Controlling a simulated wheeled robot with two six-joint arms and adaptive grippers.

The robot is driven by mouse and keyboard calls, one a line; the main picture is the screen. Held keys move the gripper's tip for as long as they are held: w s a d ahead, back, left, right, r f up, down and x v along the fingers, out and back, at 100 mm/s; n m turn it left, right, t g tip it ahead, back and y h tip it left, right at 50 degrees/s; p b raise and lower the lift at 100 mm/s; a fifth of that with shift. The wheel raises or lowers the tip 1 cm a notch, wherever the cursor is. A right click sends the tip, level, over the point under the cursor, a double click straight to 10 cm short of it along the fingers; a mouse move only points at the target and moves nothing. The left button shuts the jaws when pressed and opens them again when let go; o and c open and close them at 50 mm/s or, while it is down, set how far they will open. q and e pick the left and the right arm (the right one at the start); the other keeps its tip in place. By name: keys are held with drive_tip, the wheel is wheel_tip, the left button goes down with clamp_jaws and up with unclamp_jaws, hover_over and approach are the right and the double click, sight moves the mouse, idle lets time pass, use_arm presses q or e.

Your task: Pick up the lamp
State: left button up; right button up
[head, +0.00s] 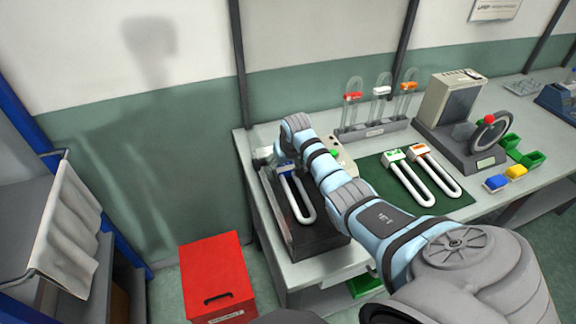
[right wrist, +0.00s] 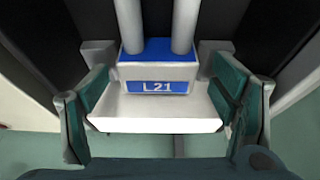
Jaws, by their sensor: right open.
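A U-shaped lamp (head: 304,204) with two white tubes and a blue-marked base lies in a black tray (head: 272,213) at the table's left end. In the right wrist view its white base (right wrist: 158,101) shows a blue label reading L21. My right gripper (right wrist: 165,98) is open, with one green-padded finger on each side of the base; I cannot tell whether they touch it. In the head view, my right arm reaches over the tray from the lower right and partly hides the lamp's base and the gripper. My left gripper is not in view.
Two more lamps, one green-marked (head: 410,178) and one orange-marked (head: 436,168), lie on a green mat (head: 372,166). Behind stands a rack (head: 374,131) of upright lamps. A grey machine with a wheel (head: 489,134) stands to the right. A red box (head: 215,275) is on the floor.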

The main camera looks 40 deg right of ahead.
drive_tip(key=shift+s, duration=0.2)
drive_tip(key=shift+s+r, duration=0.1)
drive_tip(key=shift+r, duration=0.05)
drive_tip(key=shift+c, duration=1.3)
drive_tip(key=c, duration=1.1)
drive_tip(key=shift+r, duration=0.5)
wheel_tip(320, 180, up, 17)
drive_tip(key=p, duration=0.1)
use_arm(q)
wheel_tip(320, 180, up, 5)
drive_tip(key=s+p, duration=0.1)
drive_tip(key=p, duration=0.3)
use_arm(e)
drive_tip(key=shift+g, duration=0.3)
wheel_tip(320, 180, down, 13)
wheel_tip(320, 180, down, 3)
drive_tip(key=b, duration=0.4)
drive_tip(key=shift+f, duration=0.2)
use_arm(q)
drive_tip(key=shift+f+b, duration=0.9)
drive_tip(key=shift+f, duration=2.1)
use_arm(e)
drive_tip(key=shift+x, duration=0.8)
